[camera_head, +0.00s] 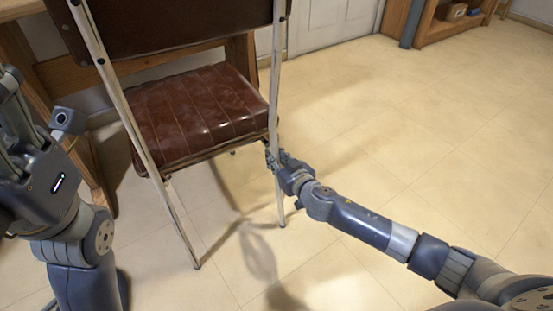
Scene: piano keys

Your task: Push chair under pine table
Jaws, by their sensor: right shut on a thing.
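The chair (205,112) has a brown padded seat, a dark backrest cut off by the top edge, and pale metal legs. It stands on the floor with its back toward me. The pine table (95,178) is wooden and shows in part at the upper left, beside and behind the chair; much of it is hidden or out of frame. My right gripper (276,160) is shut on the chair's right frame post, below seat level. My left gripper (22,120) is at the left edge, apart from the chair; its fingertips are partly cut off.
Pale tiled floor (400,150) is open to the right of the chair. A white door (330,20) stands at the back. A wooden shelf (440,30) with a small box (456,11) is at the upper right.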

